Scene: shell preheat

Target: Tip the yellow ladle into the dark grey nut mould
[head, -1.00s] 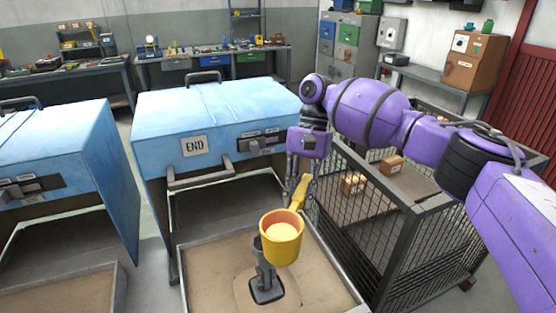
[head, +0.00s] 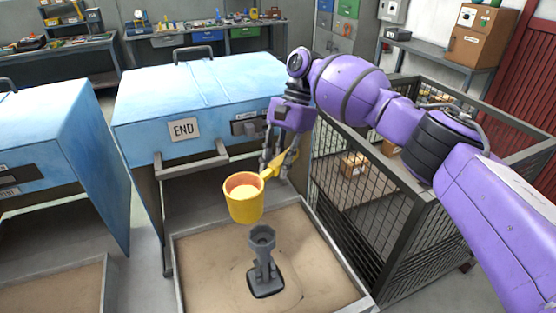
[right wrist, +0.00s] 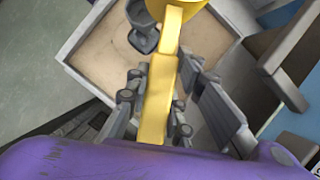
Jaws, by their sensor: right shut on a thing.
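The yellow ladle (head: 243,207) hangs upright in the head view, its cup holding a pale fill. My right gripper (head: 279,168) is shut on its handle (head: 283,160). In the right wrist view the handle (right wrist: 158,95) runs between the fingers of my right gripper (right wrist: 155,100), and the cup is mostly out of frame. The dark grey nut mould (head: 262,262) stands upright in the sand bed, with a funnel-like top. The cup is above and slightly left of that top in the head view. The mould also shows partly in the right wrist view (right wrist: 143,38). My left gripper is out of view.
The sand tray (head: 190,290) has a raised rim around the mould. A blue lidded unit marked END (head: 200,95) stands behind it. A wire mesh cage (head: 385,235) with boxes is close on the right. Another blue unit (head: 50,150) stands at left.

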